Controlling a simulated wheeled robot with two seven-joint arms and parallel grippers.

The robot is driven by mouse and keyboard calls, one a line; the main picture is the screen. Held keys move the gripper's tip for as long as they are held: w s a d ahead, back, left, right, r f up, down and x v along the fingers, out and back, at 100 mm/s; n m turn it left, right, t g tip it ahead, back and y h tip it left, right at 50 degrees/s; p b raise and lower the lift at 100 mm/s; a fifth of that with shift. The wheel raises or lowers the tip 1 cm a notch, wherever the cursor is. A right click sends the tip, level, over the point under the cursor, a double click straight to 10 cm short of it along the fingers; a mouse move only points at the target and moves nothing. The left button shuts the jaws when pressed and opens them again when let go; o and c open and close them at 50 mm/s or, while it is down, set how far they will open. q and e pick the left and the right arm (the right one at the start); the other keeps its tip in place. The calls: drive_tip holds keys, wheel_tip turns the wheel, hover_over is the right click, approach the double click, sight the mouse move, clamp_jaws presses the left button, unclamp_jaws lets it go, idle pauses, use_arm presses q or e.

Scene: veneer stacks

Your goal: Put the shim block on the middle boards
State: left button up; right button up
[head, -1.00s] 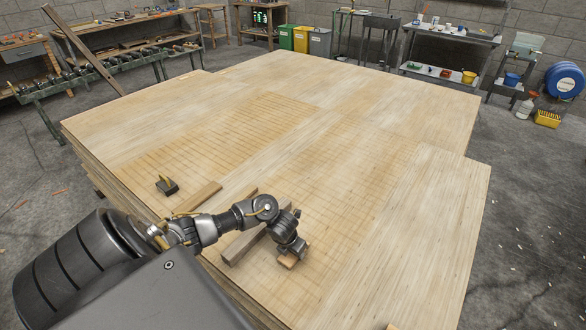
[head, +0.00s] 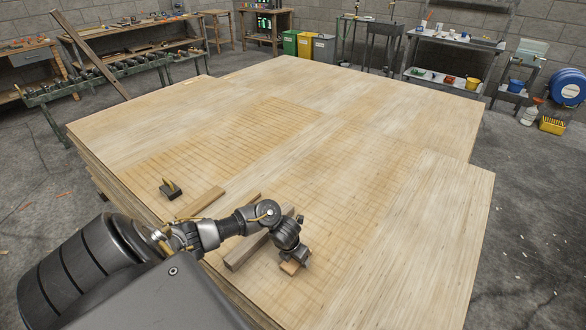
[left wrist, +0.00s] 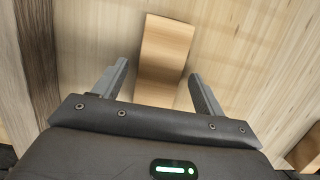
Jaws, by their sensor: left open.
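A small orange-brown wooden block, which looks like the shim block (head: 289,267), lies on the pale veneer boards (head: 345,215) near the front of the stack. My left gripper (head: 296,258) is right over it and partly hides it in the head view. In the left wrist view the same block (left wrist: 165,45) runs between the two spread fingers of my left gripper (left wrist: 162,75), with gaps on both sides. The gripper is open and not closed on it. My right gripper is not in view.
A dark grey-brown batten (head: 240,257) lies just left of the gripper, partly behind my arm. A tan strip (head: 207,198) and a black tool with a yellow handle (head: 170,189) lie farther left. The boards beyond and to the right are clear.

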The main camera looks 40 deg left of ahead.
sight(290, 264)
use_arm(q)
drive_tip(key=p+v, duration=0.2)
drive_tip(key=v, duration=0.9)
drive_tip(key=shift+r+p, duration=0.3)
drive_tip(key=shift+s, duration=0.2)
